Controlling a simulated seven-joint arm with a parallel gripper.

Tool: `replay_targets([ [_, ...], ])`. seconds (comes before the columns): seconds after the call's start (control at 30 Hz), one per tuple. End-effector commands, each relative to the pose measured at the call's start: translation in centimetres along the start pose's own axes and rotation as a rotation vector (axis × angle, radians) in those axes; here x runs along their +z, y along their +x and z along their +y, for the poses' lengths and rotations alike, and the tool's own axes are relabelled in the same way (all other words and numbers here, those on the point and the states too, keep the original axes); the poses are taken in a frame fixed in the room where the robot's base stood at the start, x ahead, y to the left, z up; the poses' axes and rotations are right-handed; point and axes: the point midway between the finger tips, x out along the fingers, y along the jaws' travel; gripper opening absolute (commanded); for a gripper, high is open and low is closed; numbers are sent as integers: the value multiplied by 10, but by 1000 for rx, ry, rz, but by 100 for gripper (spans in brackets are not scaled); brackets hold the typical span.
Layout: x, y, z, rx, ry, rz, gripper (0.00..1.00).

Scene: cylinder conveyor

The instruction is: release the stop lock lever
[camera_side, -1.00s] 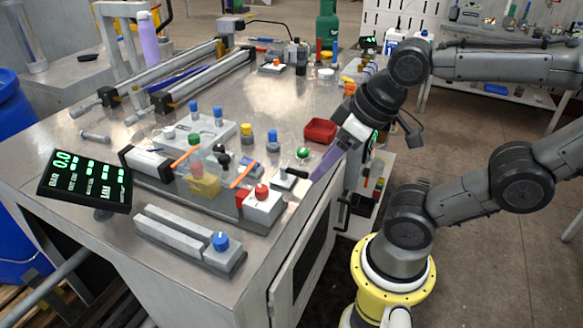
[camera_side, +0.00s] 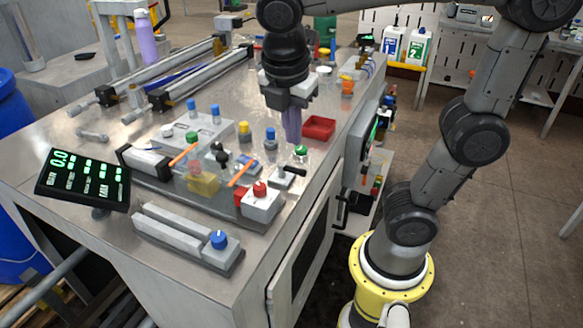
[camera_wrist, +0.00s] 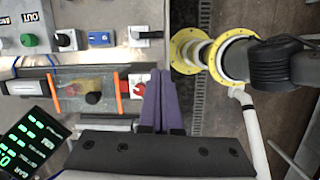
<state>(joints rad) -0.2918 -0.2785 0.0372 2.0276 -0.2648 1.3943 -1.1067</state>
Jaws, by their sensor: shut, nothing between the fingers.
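The lever I take for the stop lock lever (camera_side: 287,175) is a black handle on a small pale block, right of the conveyor unit. In the wrist view the lever (camera_wrist: 148,36) lies near the top, its black handle pointing right. My gripper (camera_side: 292,138) has purple fingers pressed together and empty, pointing down above the bench behind the lever. In the wrist view my gripper (camera_wrist: 161,75) shows below the lever and apart from it. How high the fingertips are above the bench is hard to tell.
A block with a red button (camera_side: 260,200) stands in front of the lever. A clear guard with orange bars (camera_side: 205,172) is to its left. A green button (camera_side: 301,150) and a red tray (camera_side: 319,127) are near. The bench's right edge is close.

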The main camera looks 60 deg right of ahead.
Motion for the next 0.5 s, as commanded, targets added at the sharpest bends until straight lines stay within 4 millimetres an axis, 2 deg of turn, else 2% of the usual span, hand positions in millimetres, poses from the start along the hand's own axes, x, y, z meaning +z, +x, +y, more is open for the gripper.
replay_targets([
  [0.1,-18,2,13,-22,-74,-30,0],
  [0.2,-29,5,17,-35,-108,-40,0],
  [0.5,-35,8,16,-42,-129,-43,0],
])
